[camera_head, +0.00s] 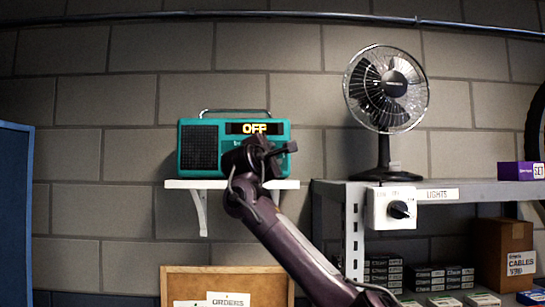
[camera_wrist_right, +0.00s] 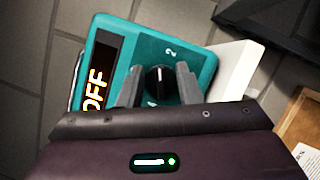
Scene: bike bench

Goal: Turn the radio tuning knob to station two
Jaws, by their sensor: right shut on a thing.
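The teal radio (camera_head: 198,147) stands on a small white wall shelf (camera_head: 201,185), and its display (camera_head: 254,128) reads OFF. In the right wrist view the radio (camera_wrist_right: 205,62) shows tilted, with its display (camera_wrist_right: 100,72) at the left. The black tuning knob (camera_wrist_right: 158,80) sits between the two fingers of my right gripper (camera_wrist_right: 160,84), which is shut on it. A "2" mark shows on the panel above the knob. In the head view my right gripper (camera_head: 268,156) covers the radio's right front and hides the knob. My left gripper is not in view.
A black fan (camera_head: 386,90) stands on a grey metal shelf unit (camera_head: 450,188) at the right. A white switch box (camera_head: 393,208) with a black dial is on its front edge, beside a LIGHTS label. A cork board (camera_head: 178,283) is below the radio.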

